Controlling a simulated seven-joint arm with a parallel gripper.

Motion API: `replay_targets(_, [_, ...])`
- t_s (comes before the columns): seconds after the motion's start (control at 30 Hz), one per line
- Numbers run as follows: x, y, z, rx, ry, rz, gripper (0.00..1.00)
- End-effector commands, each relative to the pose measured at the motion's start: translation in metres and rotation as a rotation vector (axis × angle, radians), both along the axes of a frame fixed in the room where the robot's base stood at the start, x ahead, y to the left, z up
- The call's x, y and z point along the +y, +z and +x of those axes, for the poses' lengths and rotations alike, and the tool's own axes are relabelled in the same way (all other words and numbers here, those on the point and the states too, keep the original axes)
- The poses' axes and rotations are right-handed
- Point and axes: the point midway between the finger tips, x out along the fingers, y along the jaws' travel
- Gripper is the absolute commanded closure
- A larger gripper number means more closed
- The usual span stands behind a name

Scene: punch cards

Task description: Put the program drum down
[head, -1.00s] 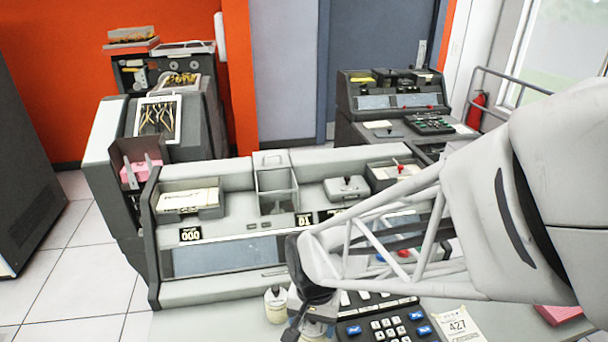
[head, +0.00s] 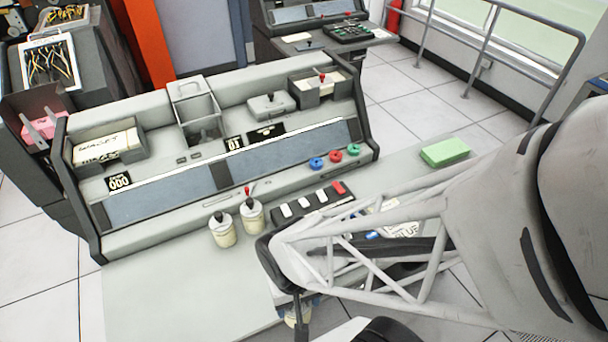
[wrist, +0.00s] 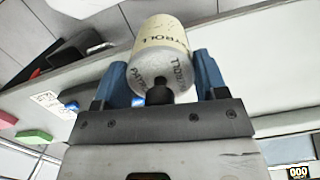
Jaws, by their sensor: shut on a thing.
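My gripper (wrist: 162,82) is shut on a cream and grey program drum (wrist: 163,45), with a blue finger on each side of it. The drum has dark lettering, and its black stem points toward my palm. In the head view my gripper is low in the picture, mostly hidden by my arm, and only a small pale part of the drum shows. Contact under the held drum cannot be seen.
The console (head: 165,200) with its counters stands behind the desk. A keypad with a red key (head: 310,205), coloured rings (head: 335,156) and a green block (head: 445,152) are to the right. The desk's front left is bare.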

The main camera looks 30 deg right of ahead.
Motion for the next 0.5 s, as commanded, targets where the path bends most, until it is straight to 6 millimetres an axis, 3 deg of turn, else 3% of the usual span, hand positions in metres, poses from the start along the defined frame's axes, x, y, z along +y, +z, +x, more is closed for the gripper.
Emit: replay_targets(0.5, [0.0011,0.0002,0.0045,0.001,-0.001,0.000,0.67])
